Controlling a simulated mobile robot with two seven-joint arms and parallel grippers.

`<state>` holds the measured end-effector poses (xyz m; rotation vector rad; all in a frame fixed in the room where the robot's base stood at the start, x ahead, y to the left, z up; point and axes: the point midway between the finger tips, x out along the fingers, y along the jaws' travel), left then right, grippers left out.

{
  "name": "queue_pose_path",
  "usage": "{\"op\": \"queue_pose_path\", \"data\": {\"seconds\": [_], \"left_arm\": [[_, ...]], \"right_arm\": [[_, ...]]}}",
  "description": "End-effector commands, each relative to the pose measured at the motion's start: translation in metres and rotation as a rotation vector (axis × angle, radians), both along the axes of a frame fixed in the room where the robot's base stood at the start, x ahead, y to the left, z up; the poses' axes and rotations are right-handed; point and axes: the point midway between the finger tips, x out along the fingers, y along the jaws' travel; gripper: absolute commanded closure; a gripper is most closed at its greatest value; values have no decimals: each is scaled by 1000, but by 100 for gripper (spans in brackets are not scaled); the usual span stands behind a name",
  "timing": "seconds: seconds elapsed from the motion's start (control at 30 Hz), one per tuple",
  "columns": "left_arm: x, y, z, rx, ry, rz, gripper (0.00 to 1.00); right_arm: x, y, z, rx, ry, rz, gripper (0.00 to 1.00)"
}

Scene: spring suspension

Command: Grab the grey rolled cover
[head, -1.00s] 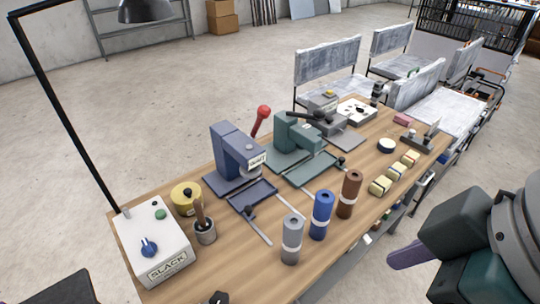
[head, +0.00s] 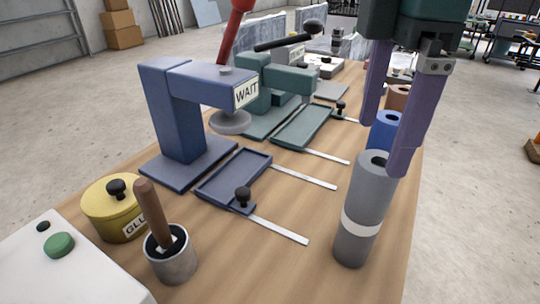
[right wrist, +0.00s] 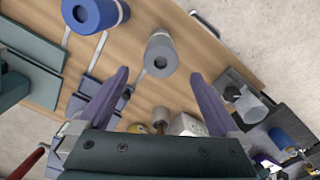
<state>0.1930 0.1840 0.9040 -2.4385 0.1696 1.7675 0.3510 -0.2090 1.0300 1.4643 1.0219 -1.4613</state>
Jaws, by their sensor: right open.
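The grey rolled cover (head: 365,205) stands upright on the wooden table, with a white band around its middle and a dark hole in its top. It also shows in the right wrist view (right wrist: 161,54), beyond and between my fingertips. My right gripper (head: 388,125) is open and empty. In the head view its two purple fingers point down by the top of the grey roll, one finger overlapping the roll's right edge. Whether they touch it I cannot tell. My left gripper is not in view.
A blue roll (head: 385,130) and a brown roll (head: 398,96) stand behind the grey one. A blue press (head: 180,120) marked WAIT and a green press (head: 265,95) stand to the left. A yellow glue pot (head: 112,210) and a brush cup (head: 172,262) are at the front left.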

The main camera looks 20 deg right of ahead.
Motion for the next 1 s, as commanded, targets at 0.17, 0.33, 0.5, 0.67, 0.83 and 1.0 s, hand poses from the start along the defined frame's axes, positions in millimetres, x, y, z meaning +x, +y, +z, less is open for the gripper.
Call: {"op": "queue_pose_path", "data": {"seconds": [0.17,0.33,0.5,0.67,0.83,1.0], "left_arm": [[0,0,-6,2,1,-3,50],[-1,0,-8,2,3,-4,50],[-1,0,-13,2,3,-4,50],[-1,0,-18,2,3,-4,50],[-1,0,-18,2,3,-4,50],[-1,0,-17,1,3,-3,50]], "right_arm": [[-1,-1,-28,-1,5,-2,1],[0,-1,-44,0,2,0,1],[-1,-4,-68,0,4,-3,1],[-1,-5,-90,0,2,0,1],[0,-5,-96,-1,0,0,1],[0,-5,-95,0,-1,0,4]]}}
